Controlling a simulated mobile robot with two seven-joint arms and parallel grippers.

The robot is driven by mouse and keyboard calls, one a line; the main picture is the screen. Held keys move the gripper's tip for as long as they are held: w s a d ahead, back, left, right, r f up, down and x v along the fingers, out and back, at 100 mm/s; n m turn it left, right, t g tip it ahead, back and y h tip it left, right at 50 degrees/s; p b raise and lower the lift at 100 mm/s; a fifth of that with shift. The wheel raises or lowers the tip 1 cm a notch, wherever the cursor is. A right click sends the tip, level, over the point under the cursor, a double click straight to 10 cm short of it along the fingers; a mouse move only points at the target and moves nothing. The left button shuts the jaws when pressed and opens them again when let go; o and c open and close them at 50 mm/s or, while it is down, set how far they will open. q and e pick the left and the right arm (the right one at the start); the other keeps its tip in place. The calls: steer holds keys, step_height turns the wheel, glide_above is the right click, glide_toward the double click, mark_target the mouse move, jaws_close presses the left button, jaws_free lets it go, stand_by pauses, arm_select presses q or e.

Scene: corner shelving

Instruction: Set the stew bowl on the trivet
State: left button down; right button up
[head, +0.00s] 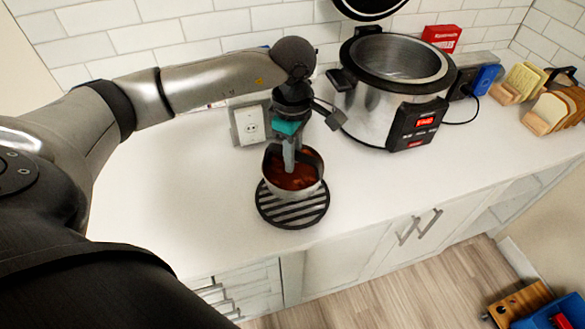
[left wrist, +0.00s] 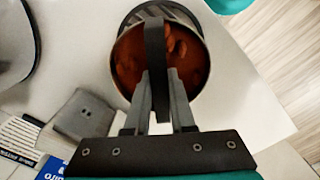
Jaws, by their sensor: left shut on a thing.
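The stew bowl (head: 309,189) is a light pot of reddish-brown stew with a dark arched handle (left wrist: 156,50) across its top. It is upright over the round, dark, slatted trivet (head: 291,213) near the counter's front edge. The bowl covers the trivet's back part; I cannot tell whether it touches the slats. My left gripper (head: 289,167) points down from above and is shut on the bowl's handle. In the left wrist view its fingers (left wrist: 158,76) lie on both sides of the handle, and the trivet (left wrist: 152,9) shows beyond the bowl (left wrist: 204,70). My right gripper is not in view.
A large silver cooker (head: 375,105) stands behind and right of the bowl. A red box (head: 441,38) and bread racks (head: 553,111) are farther right. The white counter (head: 180,205) is clear left of the trivet.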

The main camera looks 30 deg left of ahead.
arm_select(q)
step_height(320, 180, down, 4)
steer(key=shift+f, duration=0.15)
stand_by(0.3)
steer(key=shift+f, duration=0.2)
steer(key=c, duration=0.8)
jaws_free()
steer(key=shift+o, duration=0.2)
